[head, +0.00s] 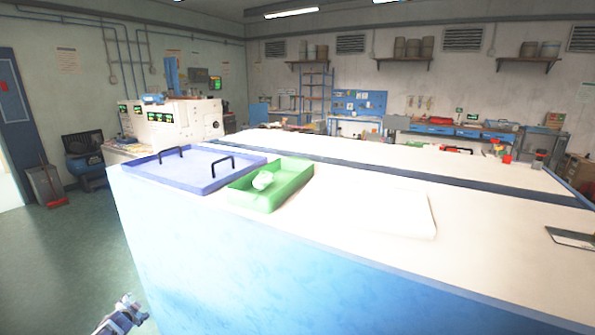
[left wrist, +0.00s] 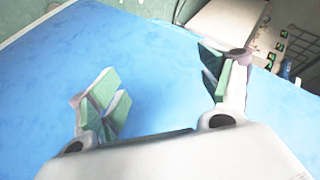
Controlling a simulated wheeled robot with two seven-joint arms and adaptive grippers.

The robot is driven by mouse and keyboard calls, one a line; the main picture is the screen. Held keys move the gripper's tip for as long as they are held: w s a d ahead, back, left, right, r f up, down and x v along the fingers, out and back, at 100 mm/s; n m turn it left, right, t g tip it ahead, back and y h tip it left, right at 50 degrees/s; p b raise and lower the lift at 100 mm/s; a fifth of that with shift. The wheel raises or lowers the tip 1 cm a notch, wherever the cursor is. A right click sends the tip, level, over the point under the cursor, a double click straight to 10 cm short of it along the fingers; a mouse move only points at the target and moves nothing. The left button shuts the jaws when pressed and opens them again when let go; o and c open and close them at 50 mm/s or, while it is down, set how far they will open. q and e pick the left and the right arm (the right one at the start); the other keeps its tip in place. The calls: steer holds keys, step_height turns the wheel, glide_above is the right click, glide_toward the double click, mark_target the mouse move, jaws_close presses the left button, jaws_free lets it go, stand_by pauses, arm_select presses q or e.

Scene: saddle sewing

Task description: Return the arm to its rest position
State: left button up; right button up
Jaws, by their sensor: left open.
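My left gripper (head: 126,308) is low at the bottom left of the head view, beside the blue side of the large workbench (head: 345,275) and below its top. In the left wrist view the left gripper (left wrist: 165,88) has its two green-padded fingers spread wide with nothing between them. The blue bench side (left wrist: 165,45) fills most of that view behind the fingers. My right gripper is in neither view.
On the bench top are a blue tray (head: 215,183) with black handles, a green tray (head: 295,185) holding a white object (head: 263,180), and a white sheet (head: 405,213). The floor (head: 60,265) at the left is open.

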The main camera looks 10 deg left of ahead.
arm_select(q)
steer(key=s+d+f+g+h, duration=0.2)
steer(key=s+d+f, duration=0.9)
steer(key=d+f, duration=0.35)
steer(key=s+d+f+g+h, duration=0.2)
steer(key=s+d+f, duration=1.05)
steer(key=f, duration=0.35)
steer(key=s+d+f+g+h, duration=0.1)
steer(key=s+d+f, duration=0.2)
steer(key=s+d, duration=0.4)
steer(key=s+d+f+n+g, duration=0.1)
steer(key=s+d+f, duration=0.2)
steer(key=s+d, duration=0.5)
steer(key=s+d+f+g+h, duration=0.1)
steer(key=s+d, duration=0.6)
steer(key=s, duration=0.8)
steer(key=shift+d+f+n+g+h, duration=0.25)
steer(key=shift+f+g, duration=0.25)
steer(key=shift+f, duration=0.45)
steer(key=shift+w, duration=0.1)
